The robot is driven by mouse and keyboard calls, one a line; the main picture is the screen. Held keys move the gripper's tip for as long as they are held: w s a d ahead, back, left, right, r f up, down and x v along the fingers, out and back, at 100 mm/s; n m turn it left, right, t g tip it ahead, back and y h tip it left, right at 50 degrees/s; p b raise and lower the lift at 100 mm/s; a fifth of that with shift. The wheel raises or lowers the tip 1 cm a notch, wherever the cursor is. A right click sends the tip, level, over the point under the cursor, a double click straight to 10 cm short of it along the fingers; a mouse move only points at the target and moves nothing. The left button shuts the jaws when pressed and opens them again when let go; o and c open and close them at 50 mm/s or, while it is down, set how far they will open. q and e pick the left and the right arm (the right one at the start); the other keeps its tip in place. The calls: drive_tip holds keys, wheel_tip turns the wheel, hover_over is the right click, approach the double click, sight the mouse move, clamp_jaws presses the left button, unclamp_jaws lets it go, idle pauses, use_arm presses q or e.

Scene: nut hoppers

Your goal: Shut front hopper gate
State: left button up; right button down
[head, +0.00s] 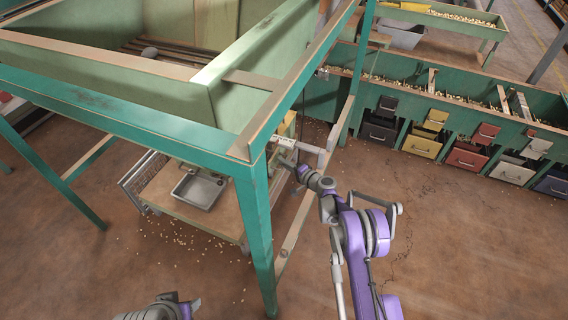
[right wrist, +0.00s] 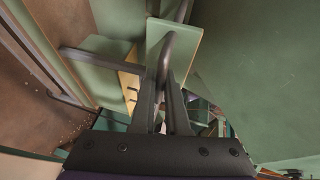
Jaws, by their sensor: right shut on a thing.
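The front hopper (head: 110,95) is a large pale green bin on a teal frame. My right gripper (head: 287,158) reaches under its near right corner. In the right wrist view the two dark fingers (right wrist: 168,100) are shut on a bent grey metal handle (right wrist: 166,48). The handle stands in front of a pale green gate plate (right wrist: 184,38) with a light edge. The head view does not show clearly how far the gate is open; the hopper's frame and my arm hide part of it.
A wheeled cart (head: 218,218) with a grey metal tray (head: 199,190) stands under the hopper. A teal leg (head: 257,235) is close left of my right arm. Several coloured bins, including a yellow one (head: 421,145), line the right. Nuts are scattered on the floor.

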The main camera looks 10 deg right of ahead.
drive_tip(key=w+a, duration=0.1)
drive_tip(key=a+b, duration=0.1)
drive_tip(key=a, duration=0.1)
drive_tip(key=w+a+b, duration=0.1)
drive_tip(key=shift+w+a+f, duration=0.15)
drive_tip(key=shift+w, duration=0.2)
drive_tip(key=shift+w+a, duration=0.1)
drive_tip(key=shift+r, duration=0.2)
drive_tip(key=c, duration=0.9)
unclamp_jaws()
drive_tip(key=shift+a, duration=0.1)
drive_tip(key=p, duration=0.1)
approach(274, 160)
drive_tip(key=shift+w+a+f, duration=0.15)
drive_tip(key=shift+w+f, duration=0.2)
drive_tip(key=shift+w, duration=0.15)
